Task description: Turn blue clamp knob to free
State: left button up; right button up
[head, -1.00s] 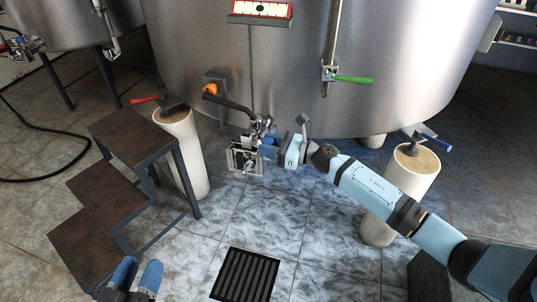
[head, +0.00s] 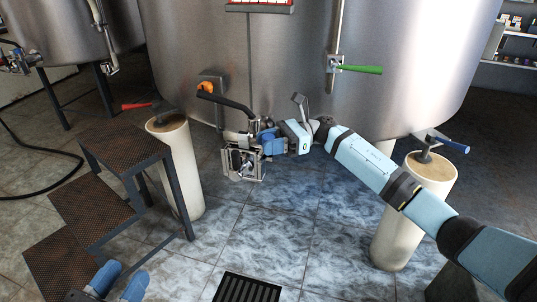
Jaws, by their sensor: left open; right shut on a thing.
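The steel outlet fitting (head: 242,161) with its clamp is low at the front of the big tank. My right gripper (head: 268,143) reaches in from the right and is shut at the right side of this fitting. Its blue fingers cover the clamp knob's spot, so the knob itself is hidden or cannot be told from them. My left gripper (head: 121,282) is at the bottom left edge, open and empty, its two blue fingertips apart, far from the fitting.
Brown metal steps (head: 125,148) stand at left. Pale tank legs (head: 177,165) flank the fitting. A floor drain (head: 247,289) is in front. A green-handled valve (head: 360,69) is upper right.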

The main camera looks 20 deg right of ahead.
pick_arm(q)
jog(key=shift+w+a+r+m+t+b, duration=0.15)
jog(key=shift+w+a+m+t+b, duration=0.15)
jog(key=shift+m+b, duration=0.35)
pick_arm(e)
jog(key=shift+n+g, duration=0.8)
jog(key=shift+g, duration=0.4)
jog(key=o, duration=0.9)
jog(key=shift+w+d, duration=0.1)
jog(key=shift+d, duration=0.25)
pick_arm(q)
jog(key=shift+s+d+f+n+p, duration=0.2)
jog(key=shift+s+d+n+p, duration=0.2)
jog(key=shift+n+p, duration=0.6)
pick_arm(e)
jog(key=d, duration=0.3)
jog(key=w+d, duration=0.1)
jog(key=d, duration=0.2)
jog(key=shift+w+d, duration=0.2)
jog(key=shift+d, duration=0.1)
